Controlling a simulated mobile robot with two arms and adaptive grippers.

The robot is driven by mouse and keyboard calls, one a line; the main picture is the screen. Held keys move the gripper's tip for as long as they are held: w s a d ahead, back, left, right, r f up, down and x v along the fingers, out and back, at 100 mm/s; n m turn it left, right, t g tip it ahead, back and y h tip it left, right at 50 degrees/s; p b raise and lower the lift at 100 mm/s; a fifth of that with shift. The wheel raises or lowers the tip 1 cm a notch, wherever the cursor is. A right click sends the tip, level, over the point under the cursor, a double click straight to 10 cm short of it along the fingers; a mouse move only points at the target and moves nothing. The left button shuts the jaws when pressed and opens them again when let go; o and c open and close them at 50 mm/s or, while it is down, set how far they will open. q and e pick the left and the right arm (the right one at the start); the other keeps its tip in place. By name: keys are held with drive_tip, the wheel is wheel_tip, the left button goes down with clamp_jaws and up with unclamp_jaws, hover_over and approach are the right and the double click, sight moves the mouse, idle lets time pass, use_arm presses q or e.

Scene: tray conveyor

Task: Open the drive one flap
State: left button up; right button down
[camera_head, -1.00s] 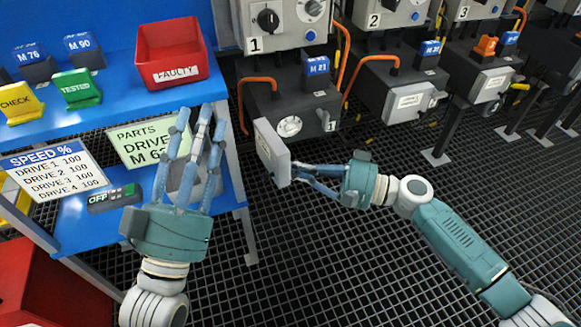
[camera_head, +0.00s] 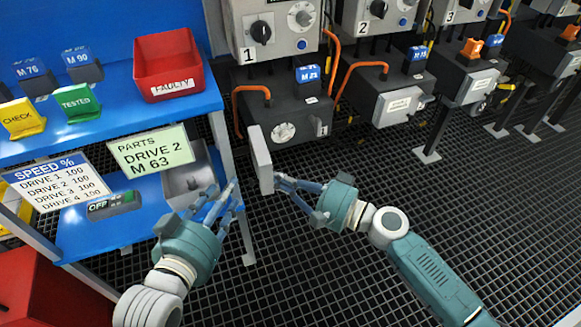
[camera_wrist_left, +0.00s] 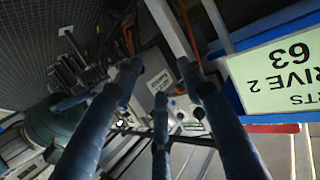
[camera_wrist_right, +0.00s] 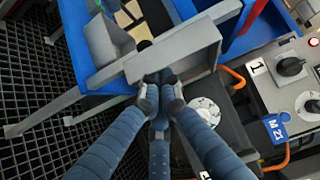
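The grey flap of drive one (camera_head: 260,158) stands out from the front of the dark drive one box (camera_head: 262,112), swung wide and seen nearly edge-on. A round pale dial (camera_head: 284,132) shows on the uncovered front. My right gripper (camera_head: 280,184) is at the flap's outer edge. In the right wrist view its fingers converge on that edge of the flap (camera_wrist_right: 190,52) and look shut on it. My left gripper (camera_head: 228,196) is open and empty, left of the flap, in front of the grey bin on the lower shelf; its fingers are spread in the left wrist view (camera_wrist_left: 160,85).
A blue shelf unit (camera_head: 110,125) stands at the left, with its leg close to my left gripper. It bears a red FAULTY bin (camera_head: 168,90) and a grey bin (camera_head: 182,186). The grid floor (camera_head: 330,270) is free below the flap.

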sight(253, 181)
drive_tip(key=shift+s+a+r+m+t+h+p, duration=0.1)
drive_tip(key=shift+s+a+m+t+h+p, duration=0.05)
drive_tip(key=shift+a+m+t+h+p, duration=0.2)
drive_tip(key=shift+s+a+r+m+t+h+p, duration=0.15)
drive_tip(key=shift+a+m+t+p, duration=0.1)
drive_tip(key=shift+t, duration=0.2)
drive_tip(key=shift+s+a+f+m+t+h+p, duration=0.1)
drive_tip(key=shift+a+f+m+t+h+p, duration=0.1)
drive_tip(key=shift+a+m+t+h+p, duration=0.65)
drive_tip(key=shift+a+t, duration=0.25)
drive_tip(key=shift+a, duration=0.8)
use_arm(q)
drive_tip(key=s+a+f+g+y, duration=0.1)
drive_tip(key=s+a+f+g, duration=0.1)
drive_tip(key=s+f+g, duration=0.2)
drive_tip(key=s+a+f+g+y, duration=0.1)
drive_tip(key=s+f+g, duration=0.3)
drive_tip(key=s+f, duration=0.4)
drive_tip(key=shift+a+f, duration=0.3)
drive_tip(key=shift+a, duration=0.55)
use_arm(e)
drive_tip(key=shift+f, duration=0.1)
drive_tip(key=shift+a, duration=0.15)
use_arm(q)
drive_tip(key=shift+d, duration=0.1)
